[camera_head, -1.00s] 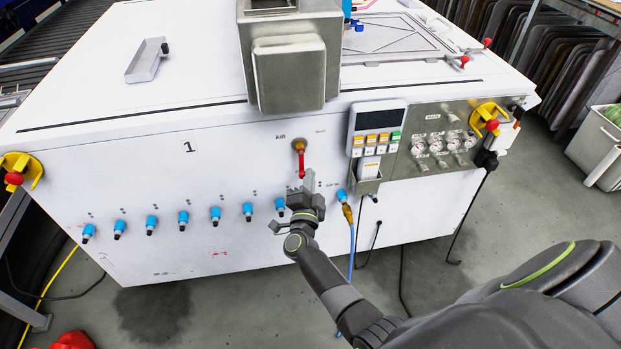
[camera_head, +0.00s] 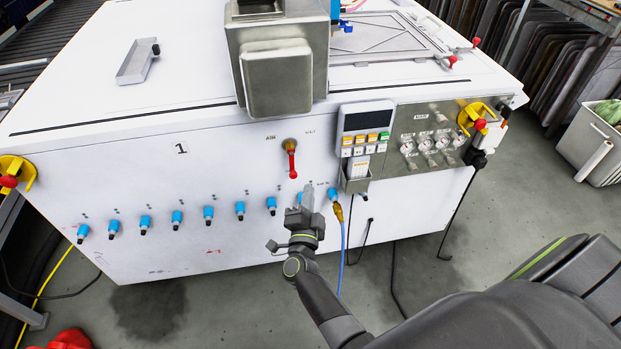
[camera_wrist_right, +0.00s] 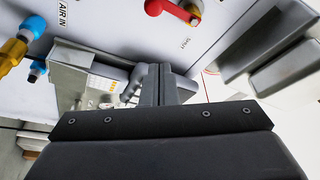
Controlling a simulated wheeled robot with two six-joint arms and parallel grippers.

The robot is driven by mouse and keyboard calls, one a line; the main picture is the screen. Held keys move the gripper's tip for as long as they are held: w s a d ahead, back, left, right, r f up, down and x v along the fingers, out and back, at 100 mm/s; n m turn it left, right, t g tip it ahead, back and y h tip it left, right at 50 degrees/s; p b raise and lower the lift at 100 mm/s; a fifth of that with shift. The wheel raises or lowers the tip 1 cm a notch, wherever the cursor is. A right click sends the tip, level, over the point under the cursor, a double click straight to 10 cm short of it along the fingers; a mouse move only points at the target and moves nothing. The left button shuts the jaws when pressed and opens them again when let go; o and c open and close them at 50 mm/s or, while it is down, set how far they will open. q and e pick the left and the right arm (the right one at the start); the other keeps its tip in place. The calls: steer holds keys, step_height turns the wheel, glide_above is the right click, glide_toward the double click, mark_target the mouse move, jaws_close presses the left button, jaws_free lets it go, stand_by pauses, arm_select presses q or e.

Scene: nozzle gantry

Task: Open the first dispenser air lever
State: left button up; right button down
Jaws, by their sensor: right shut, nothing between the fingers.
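The red air lever (camera_head: 291,163) hangs straight down from its brass fitting (camera_head: 289,143) on the front of the white machine marked 1. In the right wrist view the lever (camera_wrist_right: 172,12) shows at the top edge, beside the "SHUT" label. My right gripper (camera_head: 306,190) is shut and empty, below and slightly right of the lever's lower end, apart from it. Its closed fingers (camera_wrist_right: 160,84) also show in the right wrist view. My left gripper is not in view.
Blue connectors (camera_head: 240,209) line the lower front panel. A blue air hose with a brass fitting (camera_head: 339,212) hangs right of my gripper. A keypad box (camera_head: 364,130) and gauge panel (camera_head: 430,140) are further right. Yellow-mounted red buttons (camera_head: 480,124) sit at the corners.

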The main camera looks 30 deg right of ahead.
steer(key=shift+v, duration=1.3)
steer(key=shift+d+f, duration=0.1)
steer(key=shift+d, duration=0.05)
steer(key=s+f+n+g+y+p, duration=0.3)
steer(key=s+f+n+y, duration=0.2)
steer(key=s+f+n, duration=0.45)
steer(key=s+f+n+g+y+p, duration=0.4)
steer(key=s+f, duration=0.3)
steer(key=f, duration=0.6)
steer(key=s+d+f+n+g+p, duration=0.1)
steer(key=s+d+f+g, duration=0.1)
steer(key=s, duration=0.7)
steer(key=s+d+f+n+g+p, duration=0.1)
steer(key=s+d+f+g, duration=0.1)
steer(key=s, duration=0.8)
steer(key=s+d+f+n+g+p, duration=0.1)
steer(key=s+d+f+n+g, duration=0.1)
steer(key=s, duration=0.7)
step_height(320, 180, down, 3)
steer(key=d+g, duration=0.1)
steer(key=g, duration=0.1)
steer(key=shift+s+g+y, duration=0.2)
steer(key=shift+g+y, duration=0.1)
steer(key=shift+g, duration=0.1)
steer(key=shift+r, duration=0.15)
